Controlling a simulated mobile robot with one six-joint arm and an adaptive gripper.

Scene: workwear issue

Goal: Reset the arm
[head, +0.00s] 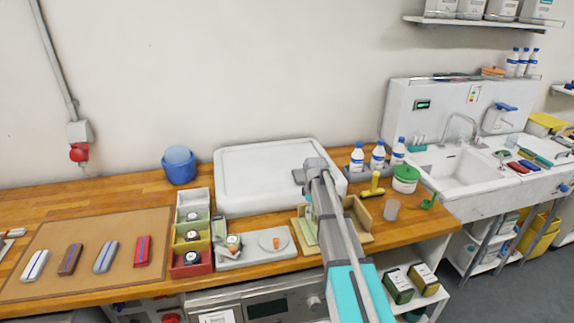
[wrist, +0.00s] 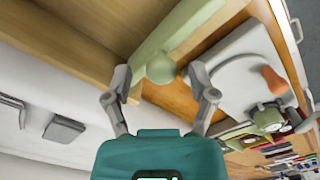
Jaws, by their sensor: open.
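My gripper (wrist: 161,72) is open in the wrist view, its two fingers apart at either side. A pale green rounded knob (wrist: 162,67) shows between the fingertips, beside a pale green strip (wrist: 185,22). I cannot tell whether the fingers touch either one. In the head view my arm reaches over the wooden worktop, and its links hide most of the gripper. Its end is by a small wooden holder (head: 358,236) with a pale green panel (head: 308,231).
A white tray (head: 265,152) stands behind the arm. Grey, yellow and red bins (head: 192,270) and a grey plate with an orange piece (head: 262,257) are left of it. Bottles (head: 378,157) and a green-lidded jar (head: 405,180) are right. A brown mat (head: 120,225) holds several folded items.

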